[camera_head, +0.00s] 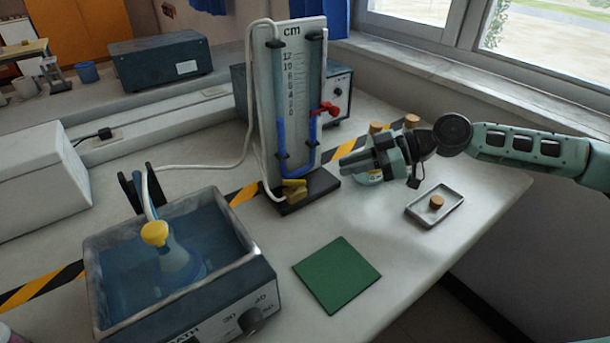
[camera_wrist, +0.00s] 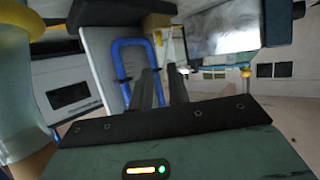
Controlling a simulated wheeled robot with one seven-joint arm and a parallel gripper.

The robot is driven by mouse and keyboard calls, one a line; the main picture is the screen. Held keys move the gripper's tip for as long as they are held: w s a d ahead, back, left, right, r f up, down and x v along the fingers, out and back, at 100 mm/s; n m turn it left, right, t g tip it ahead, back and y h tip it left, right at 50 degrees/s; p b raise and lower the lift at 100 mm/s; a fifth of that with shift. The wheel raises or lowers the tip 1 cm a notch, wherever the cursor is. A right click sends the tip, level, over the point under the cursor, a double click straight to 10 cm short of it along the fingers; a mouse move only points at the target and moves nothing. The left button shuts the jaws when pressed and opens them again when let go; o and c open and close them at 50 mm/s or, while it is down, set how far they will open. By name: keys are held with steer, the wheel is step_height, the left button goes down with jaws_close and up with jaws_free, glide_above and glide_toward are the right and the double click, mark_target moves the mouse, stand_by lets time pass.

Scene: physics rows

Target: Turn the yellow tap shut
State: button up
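The yellow tap (camera_head: 294,183) sits low at the front of the manometer board, on a brass-coloured block (camera_head: 294,194) above the dark foot. Its handle lies roughly sideways in the head view. My gripper (camera_head: 344,164) is to the right of the tap, apart from it, with its fingers pointing left toward the board. In the wrist view my gripper (camera_wrist: 162,75) shows two dark fingers with a narrow gap and nothing clearly between them. The board's blue U-tube (camera_wrist: 130,45) appears upside down beyond the fingers.
A red clamp (camera_head: 324,109) is on the manometer's right tube. Corked glassware (camera_head: 372,180) stands beside and partly behind my gripper. A tray (camera_head: 452,206) with a cork, a green mat (camera_head: 337,273) and a water bath (camera_head: 262,272) with a yellow-topped flask (camera_head: 155,234) are nearby.

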mark_target(300, 180)
steer(key=p+x, duration=0.2)
steer(key=x, duration=0.9)
steer(key=shift+c, duration=0.4)
jaws_close()
